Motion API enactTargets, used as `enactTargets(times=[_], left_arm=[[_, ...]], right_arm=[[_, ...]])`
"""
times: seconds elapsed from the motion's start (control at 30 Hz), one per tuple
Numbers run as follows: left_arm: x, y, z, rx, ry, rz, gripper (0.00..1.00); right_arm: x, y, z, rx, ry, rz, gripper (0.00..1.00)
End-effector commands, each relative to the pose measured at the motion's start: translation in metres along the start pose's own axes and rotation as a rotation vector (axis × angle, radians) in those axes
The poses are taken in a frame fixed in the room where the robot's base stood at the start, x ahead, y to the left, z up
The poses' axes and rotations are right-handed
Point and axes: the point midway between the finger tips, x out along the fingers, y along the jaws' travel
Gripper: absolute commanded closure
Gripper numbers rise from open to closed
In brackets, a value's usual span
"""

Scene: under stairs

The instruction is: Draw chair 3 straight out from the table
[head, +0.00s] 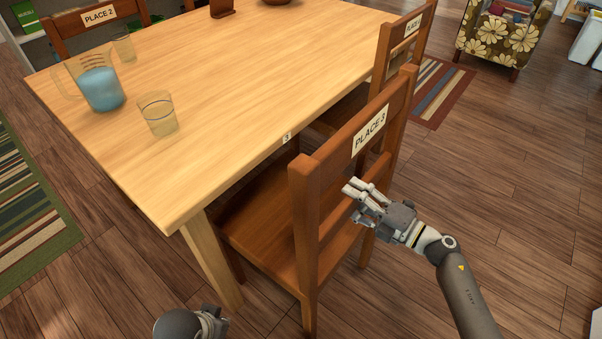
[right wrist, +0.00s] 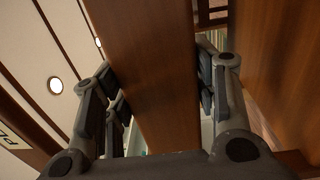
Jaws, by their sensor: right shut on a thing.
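Chair 3 (head: 333,158), brown wood with a "PLACE 3" label on its top rail, stands upright at the table's (head: 215,95) near right side. The front of its seat reaches the table edge, by a small "3" tag (head: 287,138). My right gripper (head: 362,197) is at the chair's back, below the top rail. In the right wrist view, its fingers are shut on both sides of a wooden slat (right wrist: 150,70) of the chair back. My left gripper (head: 208,322) shows only partly at the bottom edge; its fingers are not clear.
Another labelled chair (head: 402,45) stands just beyond chair 3. The "PLACE 2" chair (head: 98,16) is across the table. A pitcher (head: 100,88) and glasses (head: 158,114) stand on the table. Bare wood floor (head: 500,180) lies open to the right, with a striped rug (head: 438,92) farther back.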

Motion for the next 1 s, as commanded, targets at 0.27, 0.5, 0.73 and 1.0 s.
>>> enactTargets(times=[0.27, 0.5, 0.73, 1.0], left_arm=[[0.014, 0.001, 0.004, 0.000, 0.000, 0.000, 1.00], [0.014, 0.001, 0.004, 0.000, 0.000, 0.000, 1.00], [0.015, 0.001, 0.004, 0.000, 0.000, 0.000, 1.00], [0.014, 0.000, 0.004, 0.000, 0.000, 0.000, 1.00]], right_arm=[[0.002, -0.011, 0.002, -0.003, -0.007, 0.007, 1.00], [0.002, -0.018, 0.000, -0.004, -0.006, -0.006, 1.00], [0.001, -0.020, -0.002, -0.001, -0.002, -0.008, 0.28], [0.001, -0.017, 0.000, -0.001, -0.002, -0.003, 0.18]])
